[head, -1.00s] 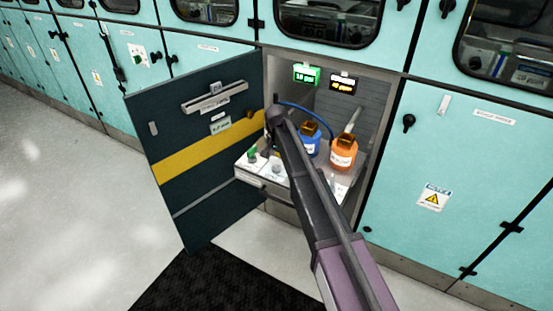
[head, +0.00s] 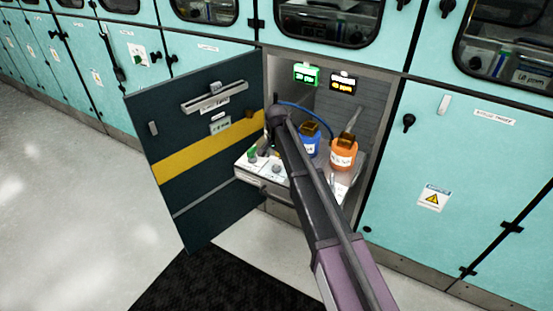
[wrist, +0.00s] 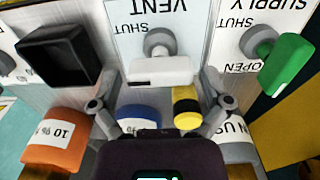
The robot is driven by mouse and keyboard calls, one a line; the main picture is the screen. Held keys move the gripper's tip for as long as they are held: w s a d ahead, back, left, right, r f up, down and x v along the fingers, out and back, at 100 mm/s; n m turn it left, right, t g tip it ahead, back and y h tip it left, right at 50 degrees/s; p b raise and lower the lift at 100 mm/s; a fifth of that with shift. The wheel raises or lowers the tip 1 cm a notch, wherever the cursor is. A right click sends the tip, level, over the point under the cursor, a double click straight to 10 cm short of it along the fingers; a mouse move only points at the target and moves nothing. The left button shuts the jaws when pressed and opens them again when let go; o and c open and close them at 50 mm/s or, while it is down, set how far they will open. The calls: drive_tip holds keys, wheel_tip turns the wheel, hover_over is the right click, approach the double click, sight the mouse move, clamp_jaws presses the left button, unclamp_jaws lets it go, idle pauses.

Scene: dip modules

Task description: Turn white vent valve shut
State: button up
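The white vent valve has a white bar handle (wrist: 160,70) on a grey round stem, centred in the wrist view. Its bar lies crosswise in that picture. The upside-down label plate (wrist: 190,22) behind it reads VENT, with SHUT beside the stem. My gripper (wrist: 160,88) is open, with one finger on each side of the white handle. I cannot tell whether either finger touches it. In the head view my gripper (head: 266,147) is small and dark at the end of my arm, above the shelf, and its fingers are hard to make out.
The green supply valve (wrist: 287,65) stands close on the right in the wrist view, a black block (wrist: 57,55) on the left. An orange bottle (head: 343,152) and a blue bottle (head: 310,142) stand on the pull-out shelf. The dark cabinet door (head: 195,125) hangs open at left.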

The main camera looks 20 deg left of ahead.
sight(276, 158)
drive_tip(key=shift+n, duration=0.4)
idle(0.3)
drive_tip(key=n, duration=0.8)
drive_tip(key=shift+n, duration=0.3)
drive_tip(key=n, duration=0.9)
wheel_tip(276, 158, up, 14)
drive_tip(key=p, duration=1.4)
drive_tip(key=s+d+m, duration=0.3)
drive_tip(key=d+m, duration=0.1)
drive_tip(key=d, duration=1)
drive_tip(key=s+d+m, duration=0.3)
drive_tip(key=d+m, duration=0.1)
drive_tip(key=d, duration=1.1)
drive_tip(key=shift+s+r+m+p, duration=0.3)
drive_tip(key=shift+m, duration=0.1)
